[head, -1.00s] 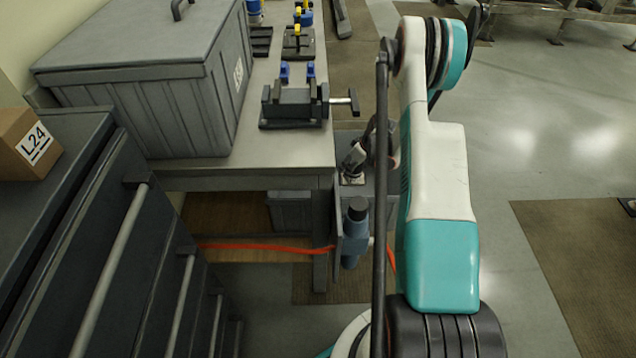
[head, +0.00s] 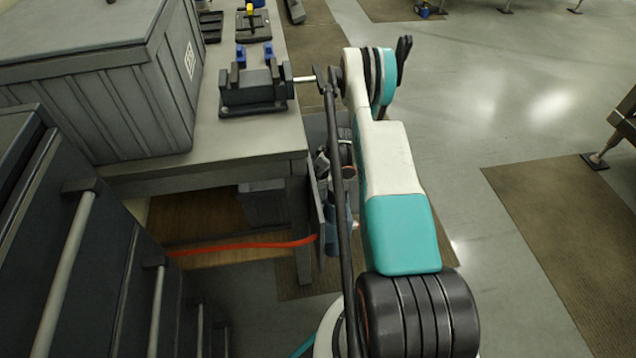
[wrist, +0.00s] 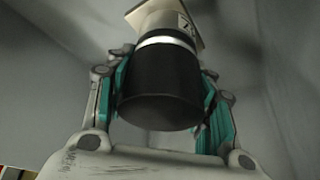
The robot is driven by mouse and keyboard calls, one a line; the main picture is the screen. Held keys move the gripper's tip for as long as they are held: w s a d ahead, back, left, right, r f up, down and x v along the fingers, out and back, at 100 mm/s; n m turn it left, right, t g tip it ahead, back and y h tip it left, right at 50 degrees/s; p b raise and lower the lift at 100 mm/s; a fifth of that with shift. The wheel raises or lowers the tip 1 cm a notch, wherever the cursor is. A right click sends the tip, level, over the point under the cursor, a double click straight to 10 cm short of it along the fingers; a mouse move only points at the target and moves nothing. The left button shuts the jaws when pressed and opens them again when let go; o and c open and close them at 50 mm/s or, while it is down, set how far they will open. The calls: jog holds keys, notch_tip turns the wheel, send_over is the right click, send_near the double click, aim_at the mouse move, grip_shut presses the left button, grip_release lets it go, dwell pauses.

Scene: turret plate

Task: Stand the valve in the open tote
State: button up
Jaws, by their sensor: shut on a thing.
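In the wrist view, my gripper (wrist: 165,100) is shut on a dark, round-ended cylinder, which I take to be the valve (wrist: 160,90). It has a pale band and, at its far end, a light square plate with a dark mark. The teal finger pads press its two sides. The rest of the valve is hidden behind the cylinder. My gripper and the valve cannot be made out in the head view, where my arm fills the middle. No open tote can be clearly identified. Plain grey surfaces surround the valve in the wrist view.
A lidded grey tote (head: 125,100) stands on the bench (head: 240,140), left of a vise (head: 252,90). Dark drawers (head: 60,240) with bar handles stand at front left. An orange hose (head: 240,246) crosses below the bench. The floor right of my arm is mostly clear.

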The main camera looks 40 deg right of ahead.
jog(key=shift+f+b, duration=0.85)
jog(key=shift+f, duration=1.7)
jog(key=o, duration=1.6)
jog(key=p+v, duration=0.4)
jog(key=v, duration=0.8)
jog(key=shift+r, duration=0.1)
